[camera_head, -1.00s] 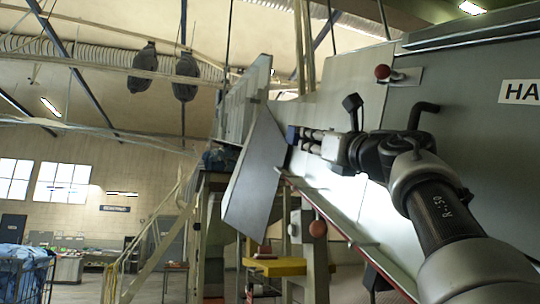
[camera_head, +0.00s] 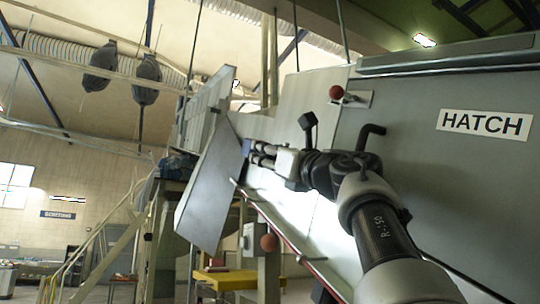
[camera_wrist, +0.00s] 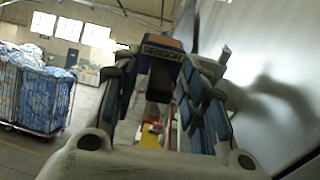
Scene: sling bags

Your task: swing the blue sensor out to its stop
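The blue sensor (camera_head: 247,147) is a small block beside the right edge of a tilted grey panel. In the wrist view the sensor (camera_wrist: 163,46) carries a white SENSOR label, with a dark body below it. My gripper (camera_head: 256,152) reaches it from the right. In the wrist view my gripper (camera_wrist: 162,72) has one finger on either side of the sensor, close to its sides. Whether the fingers press on it or leave a small gap is not clear. The sensor's mount is mostly hidden.
The tilted grey panel (camera_head: 208,190) stands left of the sensor. A large grey wall with a HATCH sign (camera_head: 485,124) and a red knob (camera_head: 336,92) is at right. A red-edged rail (camera_head: 285,235) runs below my arm. A blue-filled cage cart (camera_wrist: 38,95) stands at left.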

